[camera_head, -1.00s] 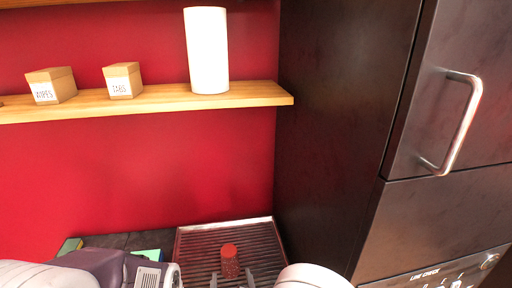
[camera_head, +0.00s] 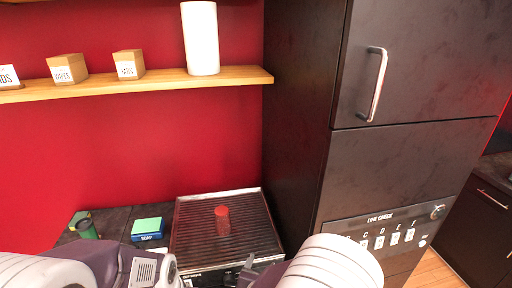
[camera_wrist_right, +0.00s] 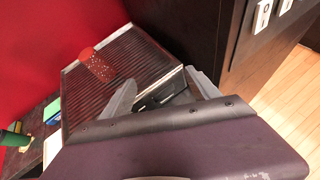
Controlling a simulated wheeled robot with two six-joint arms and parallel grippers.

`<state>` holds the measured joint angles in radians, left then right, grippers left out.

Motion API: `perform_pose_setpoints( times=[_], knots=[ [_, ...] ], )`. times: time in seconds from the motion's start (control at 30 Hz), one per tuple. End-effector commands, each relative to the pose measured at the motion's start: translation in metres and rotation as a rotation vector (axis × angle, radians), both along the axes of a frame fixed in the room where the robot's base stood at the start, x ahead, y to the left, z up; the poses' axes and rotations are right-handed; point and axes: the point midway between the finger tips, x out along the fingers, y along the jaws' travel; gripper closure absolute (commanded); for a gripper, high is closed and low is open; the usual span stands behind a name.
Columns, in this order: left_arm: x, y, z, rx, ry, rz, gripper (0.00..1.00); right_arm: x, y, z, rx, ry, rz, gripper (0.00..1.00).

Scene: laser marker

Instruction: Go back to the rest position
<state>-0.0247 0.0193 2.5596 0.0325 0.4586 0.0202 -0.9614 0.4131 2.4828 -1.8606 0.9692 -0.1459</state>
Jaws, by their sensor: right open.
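My right gripper (camera_head: 250,268) is low in the head view, in front of the ribbed grill (camera_head: 187,232), partly cut off by the frame. In the right wrist view my right gripper (camera_wrist_right: 160,76) has its two fingers spread, with nothing between them. A shaker with a red lid (camera_head: 222,221) stands on the grill, beyond the fingers and apart from them. The shaker (camera_wrist_right: 97,65) also shows in the wrist view. My left arm comes in at the bottom left of the head view; its fingers do not show.
A green-and-blue sponge (camera_head: 147,229) and a dark green item (camera_head: 87,230) lie left of the grill. A dark tall cabinet (camera_head: 420,80) stands close on the right. A wooden shelf (camera_head: 130,87) holds small boxes (camera_head: 68,69) and a white roll (camera_head: 201,38).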

Motion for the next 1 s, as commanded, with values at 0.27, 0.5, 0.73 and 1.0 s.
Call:
perform_pose_setpoints(
  times=[0.27, 0.5, 0.73, 1.0],
  knots=[
    [0.0, 0.0, 0.0, 0.0, 0.0, 0.0, 0.64, -0.036, -0.123, -0.024, 0.268, 0.144, -0.664, 0.3],
    [0.0, 0.0, 0.0, 0.0, 0.0, 0.0, 0.64, -0.114, -0.166, -0.052, 0.942, 0.182, -1.639, 0.3],
    [0.0, 0.0, 0.0, 0.0, 0.0, 0.0, 0.64, -0.097, -0.159, -0.039, 1.625, -0.034, -2.232, 0.3],
    [-0.001, 0.0, -0.06, 0.0, 0.001, 0.0, 0.64, -0.113, -0.152, -0.102, 1.629, -0.061, -2.413, 0.3]
  ],
)
